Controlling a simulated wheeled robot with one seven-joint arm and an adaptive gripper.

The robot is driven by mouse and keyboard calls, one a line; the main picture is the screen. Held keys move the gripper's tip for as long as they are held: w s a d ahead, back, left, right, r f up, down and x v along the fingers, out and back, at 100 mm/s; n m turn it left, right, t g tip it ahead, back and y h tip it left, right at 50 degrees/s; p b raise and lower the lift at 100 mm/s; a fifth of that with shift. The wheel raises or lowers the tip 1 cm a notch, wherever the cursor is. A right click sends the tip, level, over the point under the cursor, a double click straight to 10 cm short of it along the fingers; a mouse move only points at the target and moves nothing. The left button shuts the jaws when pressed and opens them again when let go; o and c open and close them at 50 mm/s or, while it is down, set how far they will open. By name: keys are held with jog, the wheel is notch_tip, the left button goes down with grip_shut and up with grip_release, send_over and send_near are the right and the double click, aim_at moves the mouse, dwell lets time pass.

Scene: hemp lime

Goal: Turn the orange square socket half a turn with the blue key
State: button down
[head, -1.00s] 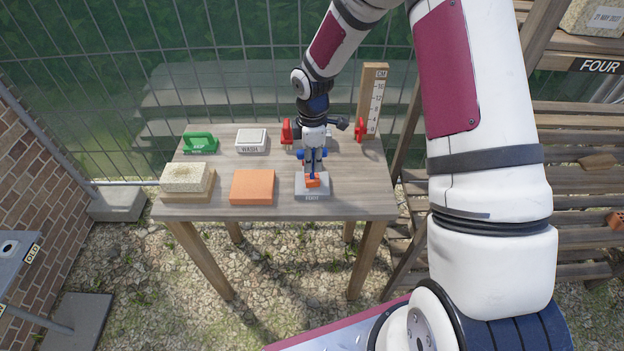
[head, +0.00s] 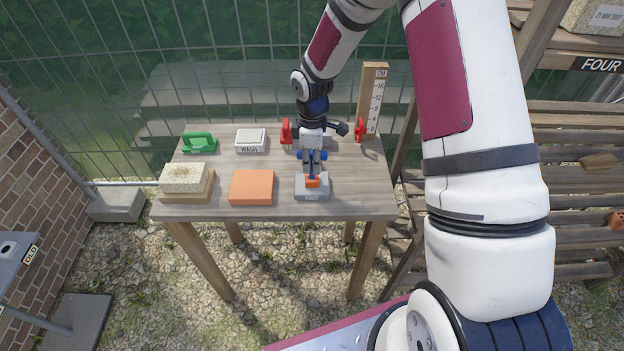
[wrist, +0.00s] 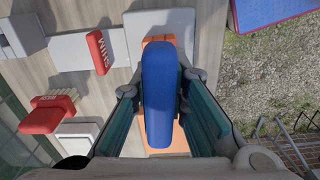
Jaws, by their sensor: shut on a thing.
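The orange square socket (head: 312,182) sits on the grey block marked FOOT (head: 312,195), near the front right of the table. My gripper (head: 312,160) is above it, pointing down, with its fingers shut on the blue key (head: 311,174). In the wrist view the blue key (wrist: 159,95) stands between the two fingers and covers most of what lies below. The key's lower end meets the orange socket in the head view; how deep it sits is hidden. An orange edge shows past the key in the wrist view.
An orange slab (head: 252,187) lies left of the socket, with a pale block on a wooden base (head: 187,180) further left. Behind are a green handled tool (head: 199,142), a WASH block (head: 251,141), red handles (head: 286,131) and an upright scale (head: 373,98).

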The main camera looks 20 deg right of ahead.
jog(key=shift+n, duration=0.4)
jog(key=shift+r+p, duration=0.65)
jog(key=shift+r, duration=1.2)
jog(key=shift+r+p, duration=0.75)
jog(key=shift+r, duration=1.8)
